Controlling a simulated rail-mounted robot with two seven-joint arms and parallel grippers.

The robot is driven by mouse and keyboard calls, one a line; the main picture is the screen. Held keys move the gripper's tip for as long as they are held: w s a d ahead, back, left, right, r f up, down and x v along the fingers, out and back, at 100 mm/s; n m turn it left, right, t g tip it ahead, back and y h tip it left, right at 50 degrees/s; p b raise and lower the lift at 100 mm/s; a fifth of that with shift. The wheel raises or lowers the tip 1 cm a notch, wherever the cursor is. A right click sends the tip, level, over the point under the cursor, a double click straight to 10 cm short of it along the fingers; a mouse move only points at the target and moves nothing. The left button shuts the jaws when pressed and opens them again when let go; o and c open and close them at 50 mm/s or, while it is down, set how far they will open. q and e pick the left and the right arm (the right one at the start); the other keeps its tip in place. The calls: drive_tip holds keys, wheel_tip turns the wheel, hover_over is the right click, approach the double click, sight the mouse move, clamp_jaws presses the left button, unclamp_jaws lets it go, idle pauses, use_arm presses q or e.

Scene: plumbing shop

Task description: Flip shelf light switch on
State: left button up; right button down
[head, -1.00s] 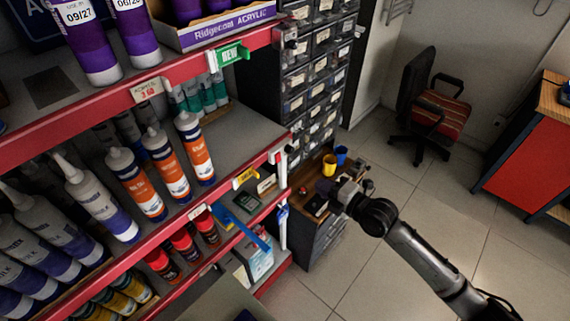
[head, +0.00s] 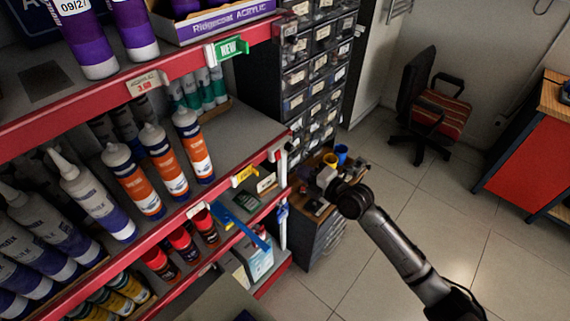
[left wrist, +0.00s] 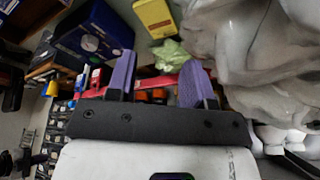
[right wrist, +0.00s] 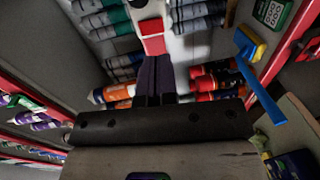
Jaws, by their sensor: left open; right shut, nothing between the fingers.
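A small red piece with a pale edge (right wrist: 152,36) shows just beyond the fingertips in the right wrist view. It may be the shelf light switch, but I cannot tell its position. My right gripper (right wrist: 153,76) is shut and empty, its dark fingers pointing at this piece. I cannot tell whether they touch it. In the head view my right gripper (head: 326,178) is right of the red-edged shelf, and I cannot make out a switch there. My left gripper (left wrist: 160,82) is open and empty, seen only in the left wrist view.
The shelf holds orange-and-white cartridges (head: 167,162) and red-capped cans (head: 183,244). A blue-handled brush (head: 240,228) juts past the shelf edge. A drawer cabinet (head: 318,75) stands behind. Yellow (head: 330,160) and blue cups sit near my right gripper.

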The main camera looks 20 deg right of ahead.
sight(279, 159)
drive_tip(key=b+x, duration=0.1)
drive_tip(key=x, duration=0.6)
drive_tip(key=shift+w, duration=0.15)
drive_tip(key=b, duration=0.2)
drive_tip(key=t+b, duration=0.1)
drive_tip(key=b, duration=0.1)
drive_tip(key=shift+w+f, duration=0.15)
drive_tip(key=shift+f, duration=0.1)
drive_tip(key=shift+a, duration=0.1)
